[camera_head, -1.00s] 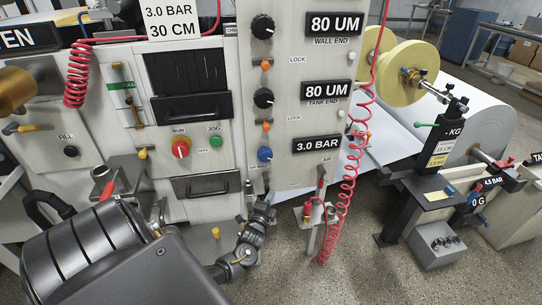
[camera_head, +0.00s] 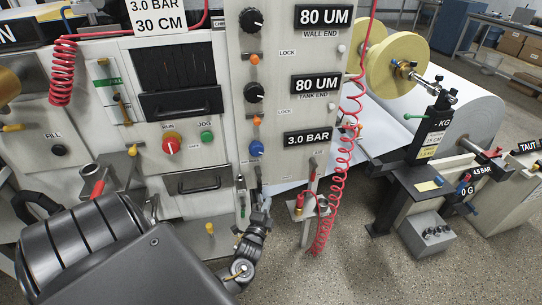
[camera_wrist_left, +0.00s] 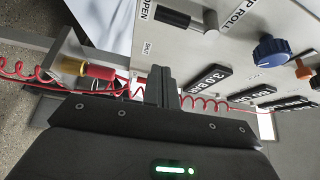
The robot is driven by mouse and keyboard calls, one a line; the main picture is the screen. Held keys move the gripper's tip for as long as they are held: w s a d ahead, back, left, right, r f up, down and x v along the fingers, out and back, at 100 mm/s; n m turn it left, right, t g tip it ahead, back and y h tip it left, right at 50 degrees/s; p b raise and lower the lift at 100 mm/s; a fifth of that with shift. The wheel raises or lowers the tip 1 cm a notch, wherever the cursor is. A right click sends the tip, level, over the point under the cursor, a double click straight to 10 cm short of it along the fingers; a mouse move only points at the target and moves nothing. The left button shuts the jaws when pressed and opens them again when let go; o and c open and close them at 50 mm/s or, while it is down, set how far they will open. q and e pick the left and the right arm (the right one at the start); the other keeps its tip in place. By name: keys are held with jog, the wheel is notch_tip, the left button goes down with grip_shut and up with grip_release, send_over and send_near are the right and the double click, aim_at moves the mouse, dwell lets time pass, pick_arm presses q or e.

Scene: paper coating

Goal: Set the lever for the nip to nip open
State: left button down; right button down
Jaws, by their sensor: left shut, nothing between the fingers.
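The nip lever (camera_wrist_left: 175,17), a metal pivot with a dark handle, is at the top of the left wrist view beside the OPEN and SHUT labels. Its handle points nearer OPEN than SHUT. In the head view the lever (camera_head: 258,178) is small, below the blue knob (camera_head: 256,148). My left gripper (camera_head: 265,204) is just below the lever in that view. In the left wrist view its fingers (camera_wrist_left: 162,72) are together and empty, with a visible gap between them and the lever. My right gripper is not in view.
A red coiled hose (camera_head: 334,190) and a red-and-brass fitting (camera_head: 298,206) hang close to the right of my left gripper. Label plates and knobs cover the panel above. A roll stand (camera_head: 400,190) is further right. Speckled floor (camera_head: 330,280) is free below.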

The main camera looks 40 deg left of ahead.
pick_arm(q)
jog(key=v, duration=0.3)
dwell(0.5)
